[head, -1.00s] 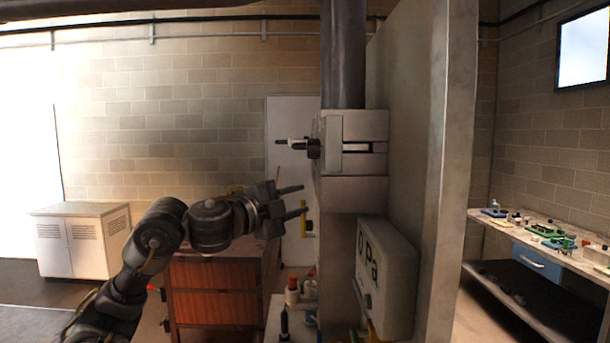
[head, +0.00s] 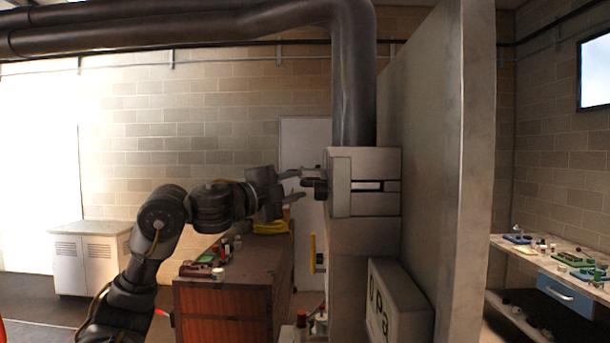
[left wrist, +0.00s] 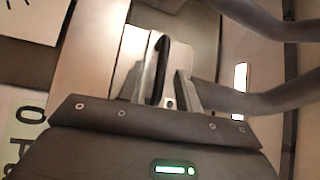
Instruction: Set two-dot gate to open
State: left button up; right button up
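The grey gate box (head: 365,172) sits on the vertical duct, with a slot in its front. No dot marks can be made out on it. A dark handle (head: 317,188) sticks out from the box's left side. My left gripper (head: 294,184) is just left of the handle, its two fingers apart, one higher and one lower. Whether the fingertips touch the handle is unclear. My right gripper is not in view.
A pressure display box (head: 398,305) is mounted below the gate. A tall grey wall panel (head: 440,150) stands right of the duct. A brown cabinet (head: 235,290) stands below my left arm. A workbench (head: 555,265) with small items is at the right.

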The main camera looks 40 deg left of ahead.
aim_at(304, 179)
pick_arm(q)
jog(key=shift+w+d+r+p, duration=0.2)
jog(key=shift+w+p, duration=0.1)
jog(key=shift+w, duration=0.45)
jog(key=shift+w+d+r+p, duration=0.15)
jog(key=shift+w+p, duration=0.1)
jog(key=shift+w, duration=0.5)
jog(key=shift+w+a+f, duration=0.1)
jog(key=shift+w, duration=0.05)
grip_shut()
